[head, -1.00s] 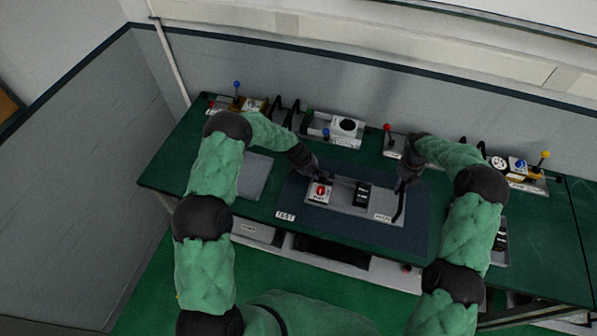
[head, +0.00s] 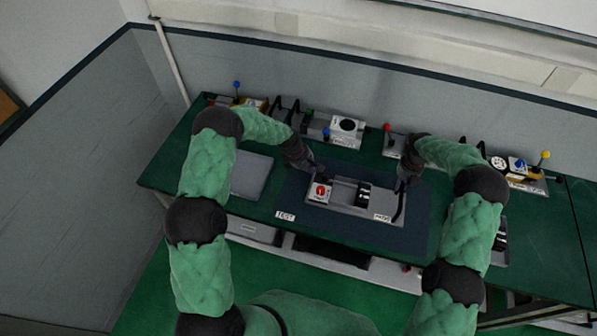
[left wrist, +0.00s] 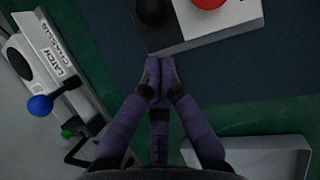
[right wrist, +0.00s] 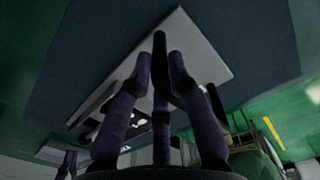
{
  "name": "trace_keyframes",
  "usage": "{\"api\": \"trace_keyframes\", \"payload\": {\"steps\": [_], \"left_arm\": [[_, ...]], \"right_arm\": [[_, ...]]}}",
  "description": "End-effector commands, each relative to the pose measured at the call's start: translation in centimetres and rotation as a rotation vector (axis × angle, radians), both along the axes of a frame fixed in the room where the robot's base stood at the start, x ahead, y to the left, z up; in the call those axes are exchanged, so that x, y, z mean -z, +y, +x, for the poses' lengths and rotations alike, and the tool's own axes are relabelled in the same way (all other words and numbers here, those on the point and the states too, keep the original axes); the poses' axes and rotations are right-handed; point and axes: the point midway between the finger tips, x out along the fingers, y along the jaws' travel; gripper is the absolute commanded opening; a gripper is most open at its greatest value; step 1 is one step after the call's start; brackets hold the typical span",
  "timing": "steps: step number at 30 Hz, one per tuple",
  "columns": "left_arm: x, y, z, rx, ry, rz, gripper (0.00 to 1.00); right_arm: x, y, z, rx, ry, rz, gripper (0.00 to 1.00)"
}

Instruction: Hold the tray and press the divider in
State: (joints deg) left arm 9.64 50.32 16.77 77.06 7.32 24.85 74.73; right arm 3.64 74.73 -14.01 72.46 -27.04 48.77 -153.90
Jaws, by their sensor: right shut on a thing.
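The grey tray (head: 343,203) lies on a dark mat, with a red knob on a white block (head: 320,191) at its left end. A black piece (head: 363,195), possibly the divider, stands right of its middle. A black upright handle (head: 399,207) is at its right end. My right gripper (head: 402,184) is shut on this handle; its fingers close around the dark bar in the right wrist view (right wrist: 167,66). My left gripper (head: 317,171) is above the tray's back left. In the left wrist view (left wrist: 160,65) its fingertips are together and empty, beside the tray's edge.
A row of devices with coloured levers lines the back of the green bench, including a latch unit (left wrist: 62,62) near my left gripper. A flat grey plate (head: 252,175) lies left of the mat. The mat's front strip (head: 350,232) is mostly clear.

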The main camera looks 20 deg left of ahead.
Motion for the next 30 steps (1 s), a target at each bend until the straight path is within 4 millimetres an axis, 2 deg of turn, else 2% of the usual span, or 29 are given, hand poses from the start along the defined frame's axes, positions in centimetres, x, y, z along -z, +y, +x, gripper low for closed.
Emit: {"api": "trace_keyframes", "payload": {"steps": [1,11,16,25,30], "left_arm": [[0.0,0.0,0.0,0.0,0.001,0.0,0.0],[-0.6,0.3,0.0,-0.001,-0.002,0.0,0.0],[-2.7,1.1,-0.5,-0.001,-0.002,0.0,0.0],[-8.0,3.1,-1.7,-0.001,-0.003,0.0,0.0],[-9.9,3.9,-2.2,0.0,-0.001,0.0,0.0]], "right_arm": [[0.6,0.2,-0.5,-0.004,0.014,0.001,0.0],[0.6,0.2,-0.5,-0.004,0.013,0.001,0.0],[0.6,0.2,-0.5,-0.004,0.013,0.001,0.0],[0.6,0.2,-0.5,-0.004,0.012,0.0,0.0],[0.6,0.2,-0.5,-0.004,0.012,0.0,0.0]]}}
